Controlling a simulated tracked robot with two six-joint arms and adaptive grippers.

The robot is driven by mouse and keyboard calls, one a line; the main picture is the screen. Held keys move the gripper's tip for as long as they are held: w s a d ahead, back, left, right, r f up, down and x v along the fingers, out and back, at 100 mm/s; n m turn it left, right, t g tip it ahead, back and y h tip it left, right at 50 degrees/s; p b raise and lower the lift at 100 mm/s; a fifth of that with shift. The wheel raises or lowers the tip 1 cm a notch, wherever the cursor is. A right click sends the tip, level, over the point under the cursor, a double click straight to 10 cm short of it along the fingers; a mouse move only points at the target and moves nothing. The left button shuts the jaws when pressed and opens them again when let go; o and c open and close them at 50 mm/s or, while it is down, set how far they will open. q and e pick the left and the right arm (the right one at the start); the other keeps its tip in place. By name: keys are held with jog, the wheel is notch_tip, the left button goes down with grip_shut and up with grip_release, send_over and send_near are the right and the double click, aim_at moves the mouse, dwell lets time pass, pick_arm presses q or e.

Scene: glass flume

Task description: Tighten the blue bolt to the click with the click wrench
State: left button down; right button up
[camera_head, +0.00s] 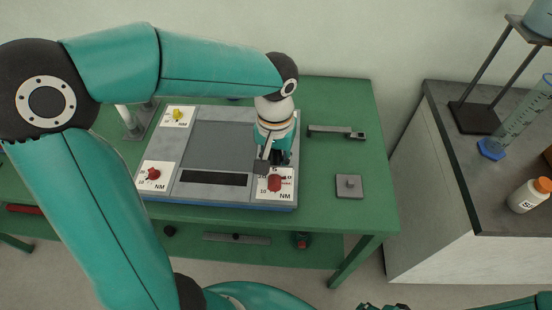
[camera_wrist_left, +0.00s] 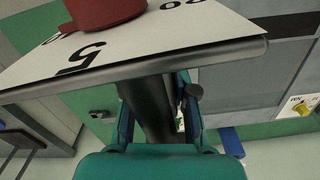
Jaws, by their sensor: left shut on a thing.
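My left gripper (camera_head: 272,158) points down over the right side of a grey panel (camera_head: 220,140). In the left wrist view its fingers (camera_wrist_left: 160,110) are shut on a dark cylindrical handle (camera_wrist_left: 150,105). In the head view a grey block (camera_head: 262,167) shows beside the fingers. I cannot tell whether the held thing is the click wrench. I make out no blue bolt; the gripper covers the panel's upper right corner. Part of my right gripper (camera_head: 383,306) shows at the bottom edge, its fingers unclear.
Scale cards carry a yellow knob (camera_head: 177,114), a left red knob (camera_head: 153,174) and a right red knob (camera_head: 275,183). A grey bar (camera_head: 333,131) and a square plate with a stub (camera_head: 349,185) lie right on the green table (camera_head: 340,95). A grey bench (camera_head: 455,175) stands further right.

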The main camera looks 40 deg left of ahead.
pick_arm(q)
jog(key=shift+f+b, duration=0.95)
jog(key=shift+f, duration=0.1)
jog(key=shift+m, duration=1.1)
jog(key=shift+p, duration=0.3)
jog(key=shift+m, duration=1.2)
jog(key=shift+m+p, duration=0.35)
jog(key=shift+m, duration=0.75)
